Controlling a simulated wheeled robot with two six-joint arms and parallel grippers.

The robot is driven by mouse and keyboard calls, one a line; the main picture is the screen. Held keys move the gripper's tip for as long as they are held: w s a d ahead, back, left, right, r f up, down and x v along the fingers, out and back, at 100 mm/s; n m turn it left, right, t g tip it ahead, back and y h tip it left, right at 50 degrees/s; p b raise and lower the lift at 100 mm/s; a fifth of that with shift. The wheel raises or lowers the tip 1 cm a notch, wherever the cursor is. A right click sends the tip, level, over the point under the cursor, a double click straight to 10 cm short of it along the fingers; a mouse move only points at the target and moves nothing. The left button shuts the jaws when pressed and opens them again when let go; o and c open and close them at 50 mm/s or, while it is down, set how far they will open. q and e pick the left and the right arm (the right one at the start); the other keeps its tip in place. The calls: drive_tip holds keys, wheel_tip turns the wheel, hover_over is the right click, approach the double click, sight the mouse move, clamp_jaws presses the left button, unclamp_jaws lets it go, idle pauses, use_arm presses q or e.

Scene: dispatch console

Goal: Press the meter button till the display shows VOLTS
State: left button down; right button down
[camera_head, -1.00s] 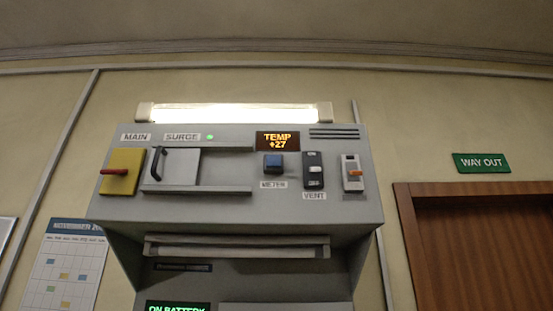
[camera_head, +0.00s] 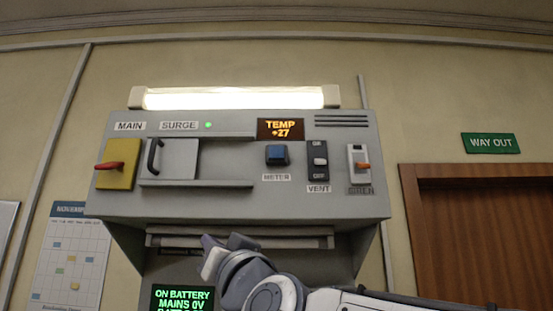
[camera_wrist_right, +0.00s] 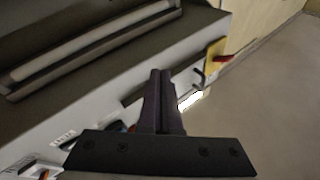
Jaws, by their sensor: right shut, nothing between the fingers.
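The meter button (camera_head: 277,155) is a blue square key on the grey console panel, above the METER label. The display (camera_head: 281,129) above it reads TEMP +27 in orange letters. My right gripper (camera_head: 222,243) is below the panel in the head view, lower and to the left of the button, apart from it. In the right wrist view its dark fingers (camera_wrist_right: 160,75) are shut together with nothing between them. The button is hard to make out there, partly hidden beside the fingers. My left gripper is not in view.
A yellow plate with a red lever (camera_head: 118,165), a sliding door with a black handle (camera_head: 168,160), the vent switch (camera_head: 318,160) and an orange-tipped switch (camera_head: 359,165) share the panel. A ledge (camera_head: 240,238) juts below. A green screen (camera_head: 182,299) reads ON BATTERY.

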sight(276, 151)
drive_tip(key=s+d+r+m+t+h+p, duration=0.1)
drive_tip(key=d+r+m+t+h, duration=0.3)
drive_tip(key=r, duration=0.5)
drive_tip(key=s+d+r+m+t+h+p, duration=0.1)
drive_tip(key=d+r+m+t+h, duration=0.3)
drive_tip(key=r, duration=0.6)
drive_tip(key=shift+s+d+m+t+h, duration=0.3)
drive_tip(key=shift+s+d+m+h, duration=0.1)
drive_tip(key=shift+s+d+m, duration=0.65)
drive_tip(key=shift+w+d+n, duration=0.1)
drive_tip(key=shift+w+n, duration=0.15)
drive_tip(key=shift+w+p, duration=0.65)
drive_tip(key=shift+w, duration=3.7)
drive_tip(key=shift+w, duration=0.1)
drive_tip(key=shift+w, duration=0.35)
